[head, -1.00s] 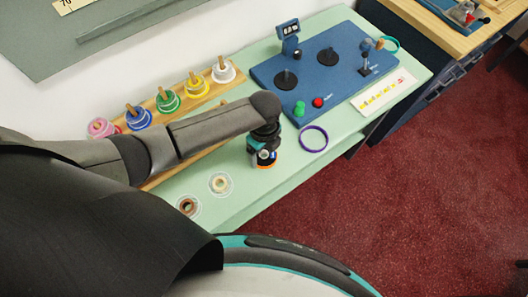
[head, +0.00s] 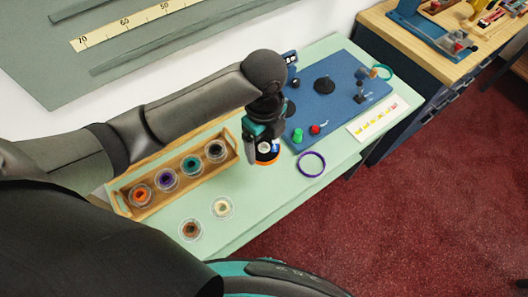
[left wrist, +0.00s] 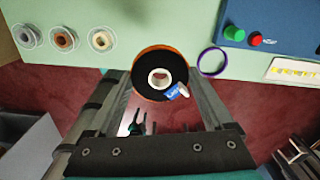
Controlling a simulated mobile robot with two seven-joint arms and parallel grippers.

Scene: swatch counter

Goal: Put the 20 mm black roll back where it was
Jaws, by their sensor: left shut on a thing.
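My left gripper (head: 263,143) is shut on a black roll (head: 266,156) with an orange rim and a white core, and holds it over the mint counter. In the left wrist view the roll (left wrist: 148,86) sits between the fingers, with a blue and white label on its face. A wooden tray (head: 130,210) left of the gripper holds orange (head: 141,194), purple (head: 166,179), teal (head: 191,165) and dark (head: 216,151) rolls in a row. My right gripper is in neither view.
A brown roll (head: 190,230) and a cream roll (head: 222,208) lie on the counter in front of the tray. A grey roll (left wrist: 27,36) shows beside them in the wrist view. Right of the gripper are a purple ring (head: 311,164) and a blue board (head: 345,90) with posts and knobs.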

